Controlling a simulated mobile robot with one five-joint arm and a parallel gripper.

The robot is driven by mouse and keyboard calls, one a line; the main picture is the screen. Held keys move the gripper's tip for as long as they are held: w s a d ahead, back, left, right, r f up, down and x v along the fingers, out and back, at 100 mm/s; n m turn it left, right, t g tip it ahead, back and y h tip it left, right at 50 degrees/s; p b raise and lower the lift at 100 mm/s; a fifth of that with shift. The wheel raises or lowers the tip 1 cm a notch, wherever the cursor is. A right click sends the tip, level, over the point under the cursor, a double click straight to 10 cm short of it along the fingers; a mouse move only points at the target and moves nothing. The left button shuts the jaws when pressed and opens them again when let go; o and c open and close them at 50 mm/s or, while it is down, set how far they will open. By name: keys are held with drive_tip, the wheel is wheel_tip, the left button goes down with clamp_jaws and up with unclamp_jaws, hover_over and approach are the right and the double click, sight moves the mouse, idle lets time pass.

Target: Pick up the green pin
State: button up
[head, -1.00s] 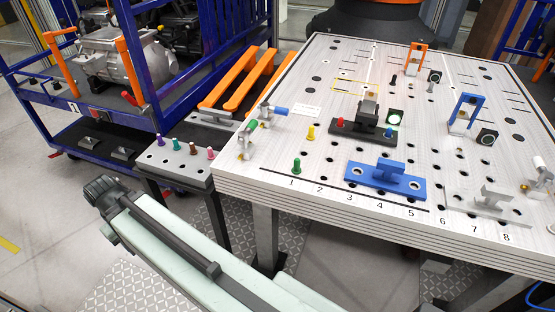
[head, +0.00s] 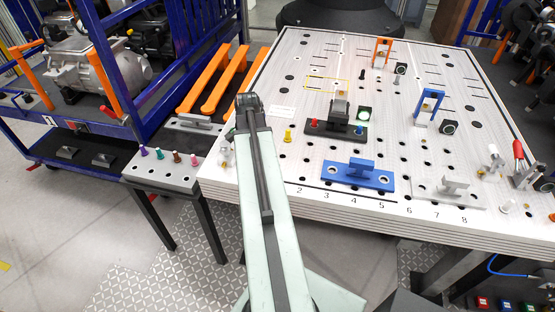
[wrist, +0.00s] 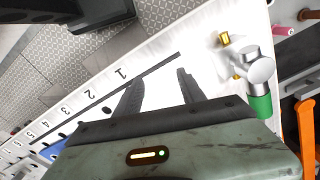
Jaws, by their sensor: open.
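In the head view my arm covers the area near label 1 on the white table (head: 300,196). In the wrist view my gripper (wrist: 160,76) is open, its two dark fingers apart over the pale tabletop near the printed 1 and the black line. Nothing shows between the fingertips. The gripper's own body hides the surface below it. A green handle (wrist: 261,105) on a metal clamp (wrist: 258,68) shows right of the fingers. It is not the pin.
A yellow pin (head: 288,136), a dark block fixture (head: 336,128) and a blue bracket (head: 357,176) stand on the table. A grey side stand (head: 165,172) with several coloured pins is at the left. A blue cart (head: 100,128) stands beyond it.

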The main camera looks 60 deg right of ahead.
drive_tip(key=s+d+m, duration=0.1)
drive_tip(key=s+d, duration=0.1)
drive_tip(key=s+d+r+m, duration=0.1)
drive_tip(key=s+d, duration=0.1)
drive_tip(key=s+d+r+m+p, duration=0.1)
drive_tip(key=s, duration=0.1)
drive_tip(key=shift+s+d, duration=0.35)
drive_tip(key=shift+d, duration=0.05)
wheel_tip(320, 180, down, 8)
drive_tip(key=b, duration=0.8)
drive_tip(key=shift+a+f, duration=0.15)
drive_tip(key=shift+r, duration=0.2)
clamp_jaws()
